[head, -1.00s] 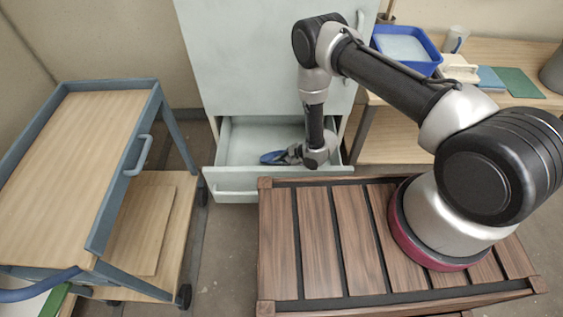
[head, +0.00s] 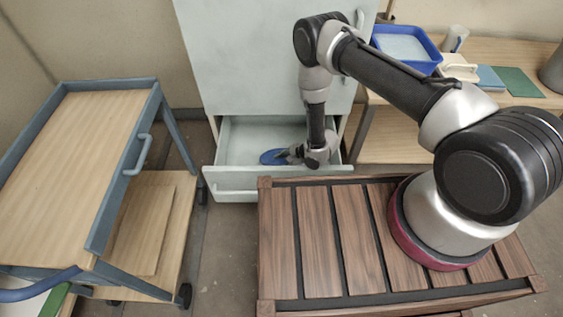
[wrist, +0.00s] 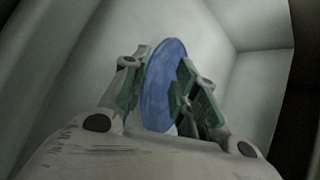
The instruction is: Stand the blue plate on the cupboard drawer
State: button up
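The blue plate (head: 272,156) is inside the pulled-out lower drawer (head: 235,183) of the pale cupboard. My gripper (head: 293,154) reaches down into the drawer just right of the plate. In the wrist view the plate (wrist: 163,88) is tilted between the two green-padded fingers of my gripper (wrist: 160,85). The fingers are spread apart with the plate's face showing in the gap, and the right finger covers part of it. The plate's lower edge is hidden, so I cannot tell whether it rests on the drawer floor.
A blue-framed wooden cart (head: 80,170) stands at the left. At the right, a wooden table (head: 400,150) holds a blue tray (head: 408,47), a cup (head: 454,39) and a green mat (head: 518,82). The drawer floor left of the plate is clear.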

jog(key=v, duration=1.1)
